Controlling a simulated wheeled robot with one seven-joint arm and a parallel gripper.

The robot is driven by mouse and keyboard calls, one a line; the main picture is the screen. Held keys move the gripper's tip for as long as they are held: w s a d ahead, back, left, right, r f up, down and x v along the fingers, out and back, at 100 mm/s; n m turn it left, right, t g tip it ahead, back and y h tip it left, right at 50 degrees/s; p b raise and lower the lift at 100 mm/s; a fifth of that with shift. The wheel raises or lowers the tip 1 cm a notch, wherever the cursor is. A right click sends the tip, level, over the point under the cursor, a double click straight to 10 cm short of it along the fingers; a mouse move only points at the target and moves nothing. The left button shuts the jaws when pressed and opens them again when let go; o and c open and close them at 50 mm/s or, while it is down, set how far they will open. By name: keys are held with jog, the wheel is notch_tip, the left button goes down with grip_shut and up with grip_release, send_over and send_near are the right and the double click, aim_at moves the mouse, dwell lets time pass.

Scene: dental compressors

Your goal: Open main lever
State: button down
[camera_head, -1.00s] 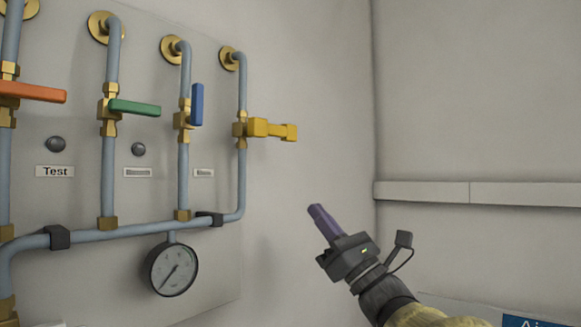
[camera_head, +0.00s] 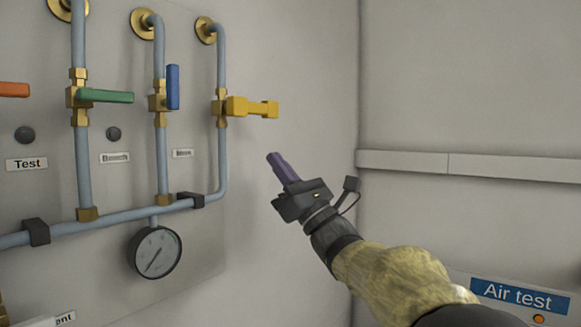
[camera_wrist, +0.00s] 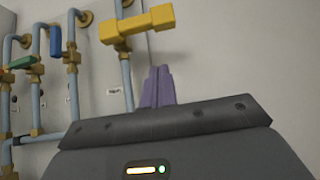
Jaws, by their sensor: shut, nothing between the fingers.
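A yellow lever (camera_head: 252,107) sits on the rightmost pipe's valve and sticks out level to the right, across the pipe. It also shows at the top of the wrist view (camera_wrist: 138,24). Which lever is the main one I cannot tell, since the small labels by the right-hand pipes are hard to read. A blue lever (camera_head: 172,88) stands upright along its pipe. A green lever (camera_head: 108,96) lies level across its pipe. My gripper (camera_head: 274,158), with purple fingers, is shut and empty, below the yellow lever's free end and apart from it. The fingers also show in the wrist view (camera_wrist: 158,72).
An orange lever (camera_head: 14,90) is at the left edge, above a "Test" label (camera_head: 26,164). A pressure gauge (camera_head: 158,252) hangs under the lower pipe. A blue "Air test" sign (camera_head: 518,296) is at lower right. The wall right of the yellow lever is bare.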

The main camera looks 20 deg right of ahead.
aim_at(255, 108)
notch_tip(255, 108, up, 6)
jog(key=w+a+p, duration=0.1)
jog(key=p, duration=0.4)
jog(key=shift+w, duration=0.25)
jog(key=shift+w+f+n+g+y+b, duration=0.15)
jog(key=shift+n+g+y+b, duration=0.25)
jog(key=shift+b, duration=0.75)
